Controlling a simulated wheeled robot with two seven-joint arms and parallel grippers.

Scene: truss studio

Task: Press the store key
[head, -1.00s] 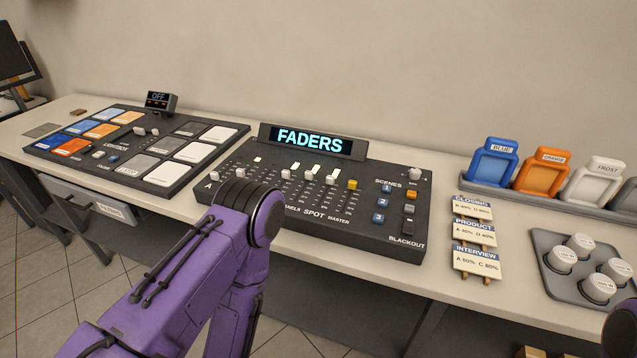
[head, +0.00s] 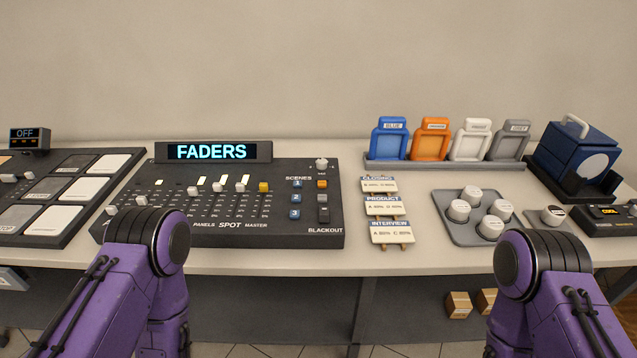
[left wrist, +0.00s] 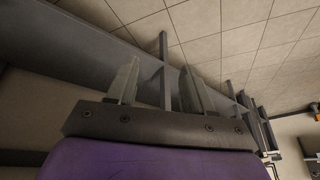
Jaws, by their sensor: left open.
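The fader console (head: 215,232) stands on the bench with its display (head: 213,152) reading FADERS. Blue scene keys 1 (head: 297,184), 2 (head: 296,198) and 3 (head: 295,214) sit in a column near its right side. An orange key (head: 321,184) and a grey key (head: 322,197) are beside them, above the blackout switch (head: 323,214). I cannot read a store label on any key. My left gripper (left wrist: 160,64) is open and empty in the left wrist view, below bench level with floor tiles beyond. In the head view only my arm links show; my right gripper is out of view.
A panel board (head: 65,238) lies left. A narrow bare bench strip runs in front.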

